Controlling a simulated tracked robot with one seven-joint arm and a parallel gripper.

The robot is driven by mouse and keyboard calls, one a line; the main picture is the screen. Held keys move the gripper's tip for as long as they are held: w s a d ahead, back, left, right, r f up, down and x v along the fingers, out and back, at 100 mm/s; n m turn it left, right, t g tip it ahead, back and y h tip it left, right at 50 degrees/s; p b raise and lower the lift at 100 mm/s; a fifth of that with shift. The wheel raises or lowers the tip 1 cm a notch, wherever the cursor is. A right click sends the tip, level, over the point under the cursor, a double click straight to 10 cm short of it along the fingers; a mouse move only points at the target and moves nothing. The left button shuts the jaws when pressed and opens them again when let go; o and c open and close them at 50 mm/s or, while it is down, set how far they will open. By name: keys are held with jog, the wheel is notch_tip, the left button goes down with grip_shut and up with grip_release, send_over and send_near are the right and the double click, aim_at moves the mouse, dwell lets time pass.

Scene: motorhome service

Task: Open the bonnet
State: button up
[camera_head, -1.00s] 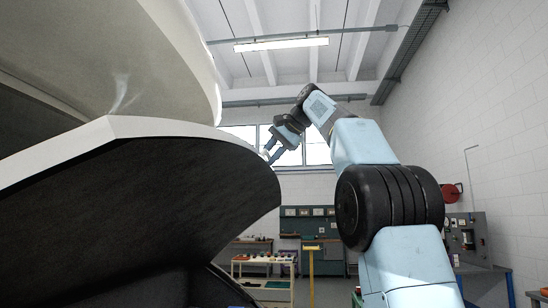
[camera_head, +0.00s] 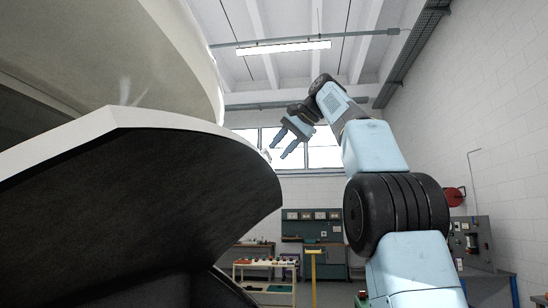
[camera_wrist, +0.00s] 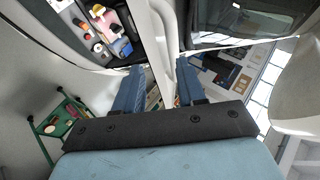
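The bonnet (camera_head: 150,185) stands raised on the left of the head view, with its dark underside showing and a pale edge (camera_head: 175,127) along its top. My gripper (camera_head: 278,154) is beside the bonnet's right end, with its two blue fingers spread. A small pale piece shows by the fingertips; I cannot tell what it is. In the wrist view my gripper (camera_wrist: 156,75) is open, and a pale strip (camera_wrist: 156,45) runs between and beyond the fingers. I cannot tell whether they touch it. Nothing is visibly gripped.
The pale motorhome body (camera_head: 110,50) overhangs the bonnet. A table with small coloured items (camera_head: 265,263), a yellow stand (camera_head: 313,252) and a workbench (camera_head: 325,255) stand behind. A red reel (camera_head: 455,196) hangs on the right wall. A green-framed rack (camera_wrist: 65,120) shows in the wrist view.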

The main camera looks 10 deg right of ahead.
jog(key=shift+v, duration=1.4)
jog(key=shift+d, duration=0.1)
jog(key=shift+s+f, duration=0.1)
jog(key=s+f+n+h, duration=0.2)
jog(key=s+f, duration=0.8)
jog(key=f, duration=0.7)
jog(key=s+f+n+g+h, duration=0.1)
jog(key=s+f+n+h, duration=0.1)
jog(key=s+f, duration=0.8)
jog(key=s+f+n+g+h, duration=0.1)
jog(key=s+f, duration=1)
jog(key=f, duration=1.4)
jog(key=shift+a+f+n+h, duration=0.2)
jog(key=shift+a+n+h, duration=0.1)
jog(key=shift+n+h, duration=0.35)
